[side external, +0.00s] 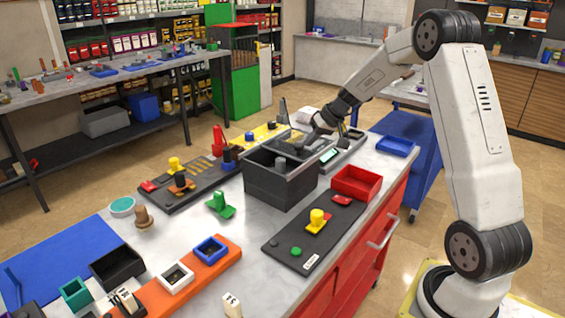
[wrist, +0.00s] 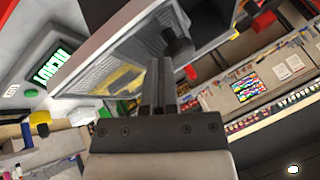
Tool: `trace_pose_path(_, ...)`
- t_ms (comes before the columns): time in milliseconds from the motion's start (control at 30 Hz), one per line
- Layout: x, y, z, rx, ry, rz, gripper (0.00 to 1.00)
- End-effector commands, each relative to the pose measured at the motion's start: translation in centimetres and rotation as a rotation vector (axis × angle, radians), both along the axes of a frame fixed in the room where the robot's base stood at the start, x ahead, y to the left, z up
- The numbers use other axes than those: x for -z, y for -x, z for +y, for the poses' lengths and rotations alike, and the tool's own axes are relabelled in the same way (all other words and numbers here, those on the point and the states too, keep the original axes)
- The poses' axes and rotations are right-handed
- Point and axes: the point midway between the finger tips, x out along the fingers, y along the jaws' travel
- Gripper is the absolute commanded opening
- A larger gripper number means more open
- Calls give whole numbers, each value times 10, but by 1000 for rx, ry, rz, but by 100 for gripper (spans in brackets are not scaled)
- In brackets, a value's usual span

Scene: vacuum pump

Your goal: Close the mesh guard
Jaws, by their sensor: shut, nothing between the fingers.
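The mesh guard shows in the wrist view as a grey mesh panel (wrist: 125,68) in a pale frame, slanting across the upper middle. A yellow patch shows through the mesh. How far the guard stands open is hard to tell. In the side view it is small and partly behind my gripper (side external: 318,128), near the dark grey bin. In the wrist view my gripper (wrist: 158,84) is shut and empty, its fingers overlapping the mesh panel in the picture. Whether they touch it is unclear. A grey unit with a green-lit display (wrist: 52,64) sits left of the guard.
A dark grey open bin (side external: 272,190) stands just in front of the work area. A red tray (side external: 357,182) and a blue tray (side external: 396,146) lie to its right. A black board (side external: 290,247) with a yellow knob lies nearer. Coloured switches and boards lie left of the bin.

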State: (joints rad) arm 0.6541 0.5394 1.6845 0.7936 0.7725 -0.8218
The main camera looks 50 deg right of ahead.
Motion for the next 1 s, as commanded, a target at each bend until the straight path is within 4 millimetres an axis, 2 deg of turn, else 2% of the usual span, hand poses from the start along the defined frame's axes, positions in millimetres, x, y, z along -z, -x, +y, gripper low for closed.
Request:
trace_pose_path(33, 0, 0, 13, -4, -2, 0, 0)
trace_pose_path(200, 0, 0, 47, -4, -1, 0, 0)
trace_pose_path(400, 0, 0, 77, -2, 0, 0, 0)
trace_pose_path(600, 0, 0, 89, 0, -1, 0, 0)
trace_pose_path(1000, 0, 0, 91, -6, -7, 2, 0)
